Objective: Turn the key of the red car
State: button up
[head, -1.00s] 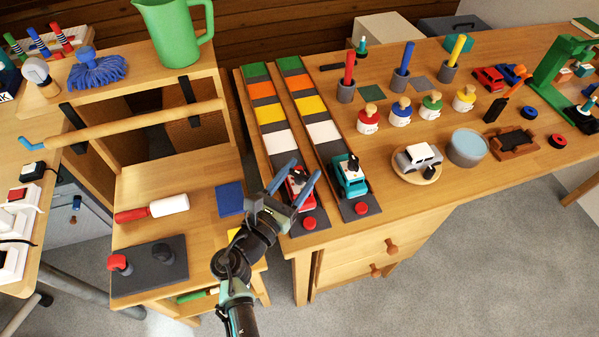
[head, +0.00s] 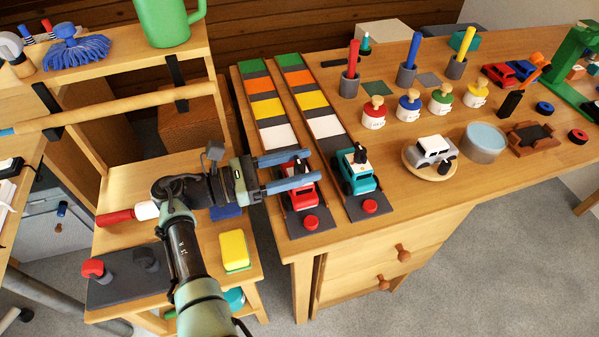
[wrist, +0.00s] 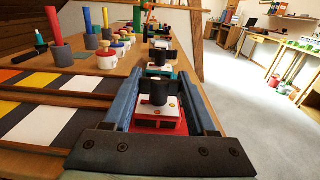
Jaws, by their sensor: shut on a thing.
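The red car (head: 301,195) sits at the near end of the left striped track (head: 268,137), with a round red button (head: 311,222) in front of it. My gripper (head: 313,167) reaches in from the left, level, with its blue fingers on either side of the car's top. In the wrist view the car's black key (wrist: 158,92) stands upright on its white roof between my fingers, and my gripper is shut on it. The fingers partly hide the car and key in the head view. I cannot tell how far the key is turned.
A teal car (head: 358,175) with its own black key stands close on the right track (head: 322,127), just beyond my fingertips. A silver car (head: 433,150) on a round wooden plate, a blue-topped tin (head: 484,142) and several small jars stand farther right.

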jog(key=shift+g, duration=0.3)
jog(key=o, duration=1.4)
jog(key=shift+c, duration=0.2)
jog(key=b+v, duration=0.2)
jog(key=v, duration=1.1)
jog(key=shift+b, duration=0.4)
jog(key=shift+f, duration=0.15)
